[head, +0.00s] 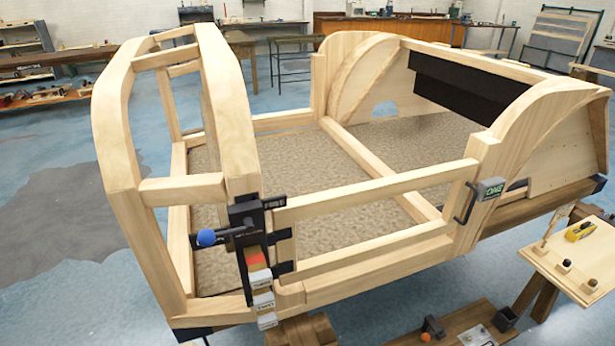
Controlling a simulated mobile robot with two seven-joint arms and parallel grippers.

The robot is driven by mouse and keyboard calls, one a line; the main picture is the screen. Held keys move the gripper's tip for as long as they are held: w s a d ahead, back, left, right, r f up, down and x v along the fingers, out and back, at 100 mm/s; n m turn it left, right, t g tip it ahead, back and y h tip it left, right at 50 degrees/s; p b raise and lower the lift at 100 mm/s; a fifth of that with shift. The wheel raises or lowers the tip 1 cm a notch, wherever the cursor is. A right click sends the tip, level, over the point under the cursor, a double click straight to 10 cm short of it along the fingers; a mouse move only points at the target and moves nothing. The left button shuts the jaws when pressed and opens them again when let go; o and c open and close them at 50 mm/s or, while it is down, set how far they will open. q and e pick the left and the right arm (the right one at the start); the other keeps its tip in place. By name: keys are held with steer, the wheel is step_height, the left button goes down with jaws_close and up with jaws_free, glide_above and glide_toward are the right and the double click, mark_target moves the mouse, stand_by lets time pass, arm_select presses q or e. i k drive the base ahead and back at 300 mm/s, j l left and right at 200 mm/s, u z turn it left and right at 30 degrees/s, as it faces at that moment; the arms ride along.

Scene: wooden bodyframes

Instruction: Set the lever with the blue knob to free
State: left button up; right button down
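The blue knob (206,237) is at the left end of a short black lever (230,234). The lever sticks out roughly level to the left from a black latch (245,212) on the front post of the wooden bodyframe (233,120). Small pale lettering shows on the black parts, too small to read. Neither of my grippers is in view.
A small wooden table (577,262) stands at right. Blue floor (70,300) is clear at front left.

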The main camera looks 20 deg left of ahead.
mark_target(206, 237)
steer(key=k+u, duration=0.15)
steer(key=u, duration=0.15)
steer(key=j+u, duration=0.15)
steer(key=u, duration=0.25)
steer(key=i+u, duration=0.15)
steer(key=u, duration=0.25)
